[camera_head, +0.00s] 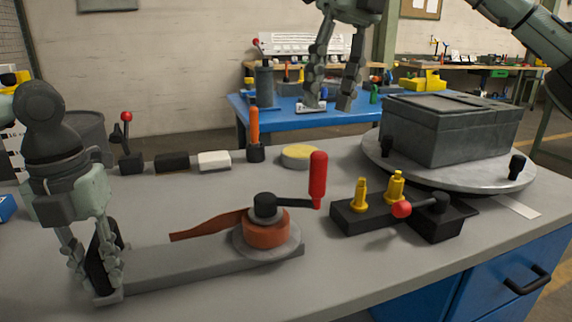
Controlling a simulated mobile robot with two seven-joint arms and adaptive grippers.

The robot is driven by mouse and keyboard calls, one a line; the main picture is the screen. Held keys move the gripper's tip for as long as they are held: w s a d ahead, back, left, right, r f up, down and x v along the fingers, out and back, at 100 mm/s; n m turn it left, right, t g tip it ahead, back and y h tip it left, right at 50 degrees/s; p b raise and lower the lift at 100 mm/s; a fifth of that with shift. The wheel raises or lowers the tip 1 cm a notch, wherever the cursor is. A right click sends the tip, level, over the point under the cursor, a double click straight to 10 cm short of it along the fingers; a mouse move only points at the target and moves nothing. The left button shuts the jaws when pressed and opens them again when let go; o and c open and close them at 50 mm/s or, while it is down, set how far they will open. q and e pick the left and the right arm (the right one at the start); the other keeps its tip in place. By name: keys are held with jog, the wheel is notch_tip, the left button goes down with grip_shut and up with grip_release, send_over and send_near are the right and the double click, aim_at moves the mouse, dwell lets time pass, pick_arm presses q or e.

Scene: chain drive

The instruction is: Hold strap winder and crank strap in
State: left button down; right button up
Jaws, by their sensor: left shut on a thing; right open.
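The strap winder has a long grey base (190,268) lying on the grey bench. An orange-brown spool (265,232) sits on a round grey plate at its right end, and a flat strap (208,227) trails left from it. A black crank arm on the hub carries an upright red handle (318,178), pointing right. My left gripper (97,272) is shut on the winder's black upright grip (103,262) at the base's left end. Its fingers partly hide this grip. My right gripper (331,92) is open and empty, raised above and behind the red handle, apart from it.
A black block with yellow pegs and a red-knobbed lever (402,209) stands right of the winder. A grey box (450,130) rests on a round turntable (400,170). Small blocks, an orange-handled tool (254,130) and a yellow disc (299,156) line the back edge.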

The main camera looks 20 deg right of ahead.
aim_at(318, 166)
jog(key=f+n, duration=0.4)
jog(key=n, duration=0.1)
jog(key=a+f+n+y, duration=0.1)
jog(key=f+n, duration=0.2)
jog(key=n, duration=0.3)
jog(key=f+n+y, duration=0.1)
jog(key=f+n, duration=0.3)
jog(key=n, duration=0.1)
jog(key=shift+s+a+f+n, duration=0.2)
jog(key=shift+a+f+n, duration=0.1)
jog(key=shift+n, duration=0.1)
grip_shut()
